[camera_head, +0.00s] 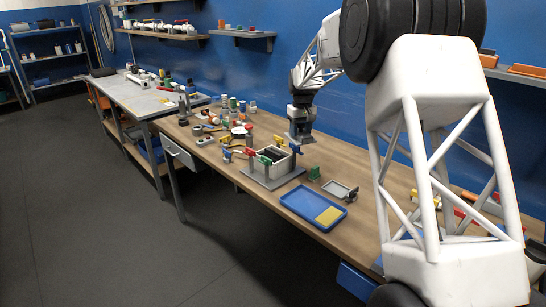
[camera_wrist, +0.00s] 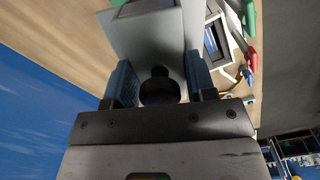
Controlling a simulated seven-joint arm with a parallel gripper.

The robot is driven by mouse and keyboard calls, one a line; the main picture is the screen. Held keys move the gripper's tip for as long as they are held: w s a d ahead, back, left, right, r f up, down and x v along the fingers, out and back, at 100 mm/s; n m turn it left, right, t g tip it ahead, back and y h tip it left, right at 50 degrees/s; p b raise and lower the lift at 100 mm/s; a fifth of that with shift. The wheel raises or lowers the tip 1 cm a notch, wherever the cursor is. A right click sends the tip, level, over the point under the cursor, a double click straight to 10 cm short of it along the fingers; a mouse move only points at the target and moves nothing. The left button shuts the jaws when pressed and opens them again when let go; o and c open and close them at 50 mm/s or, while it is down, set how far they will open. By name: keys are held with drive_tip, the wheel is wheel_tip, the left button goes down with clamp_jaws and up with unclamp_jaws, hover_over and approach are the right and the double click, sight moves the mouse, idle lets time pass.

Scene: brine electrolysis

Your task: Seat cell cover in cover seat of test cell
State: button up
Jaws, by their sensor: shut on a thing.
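My gripper (camera_head: 301,122) is shut on the black knob (camera_wrist: 158,86) of the cell cover (camera_wrist: 152,38), a flat grey plate; its two blue fingers stand at either side of the knob in the wrist view. In the head view the cover (camera_head: 300,138) hangs under my gripper, behind and right of the test cell (camera_head: 287,163). The cover seat cannot be made out clearly.
A blue tray (camera_head: 297,206) with a yellow pad lies at the bench's front edge. A small grey tray (camera_head: 338,188) and a green part (camera_head: 314,173) stand right of the cell. Several small coloured items crowd the bench left of the cell.

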drive_tip(key=w+a+n, duration=0.4)
drive_tip(key=w+a, duration=0.1)
drive_tip(key=a, duration=0.5)
drive_tip(key=shift+w+a+f, duration=0.25)
drive_tip(key=shift+w, duration=0.05)
drive_tip(key=shift+f, duration=0.1)
drive_tip(key=shift+f, duration=2.45)
drive_tip(key=shift+f, duration=0.1)
drive_tip(key=shift+f, duration=2.4)
drive_tip(key=shift+f, duration=0.1)
drive_tip(key=o, duration=1)
